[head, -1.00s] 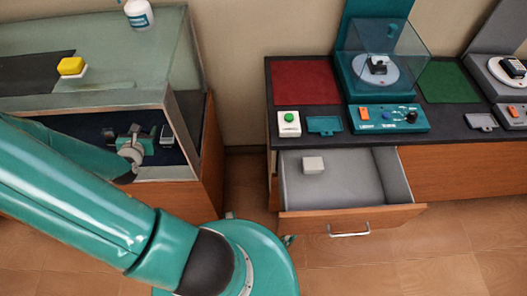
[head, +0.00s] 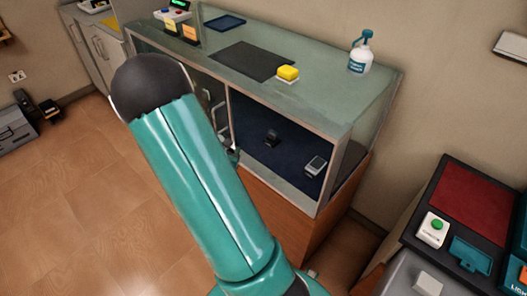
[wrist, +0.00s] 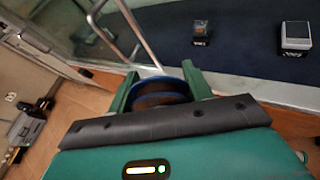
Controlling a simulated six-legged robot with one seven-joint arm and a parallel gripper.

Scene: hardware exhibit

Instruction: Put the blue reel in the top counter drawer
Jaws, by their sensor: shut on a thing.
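The blue reel (wrist: 160,92), with a brown middle, sits between the two green fingers of my gripper (wrist: 158,84) in the wrist view. The gripper is shut on it, just outside the front of the glass display case. In the head view my arm hides the reel and most of the gripper; only a small teal part shows beside the case opening. The counter drawer (head: 400,277) is at the lower right of the head view, with its grey inside showing. It is cut off by the frame. A pale block (head: 428,284) lies in it.
The glass case (head: 335,150) has an open front section with two small items on its dark blue floor. The counter (head: 455,190) carries a green-button box (head: 433,229).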

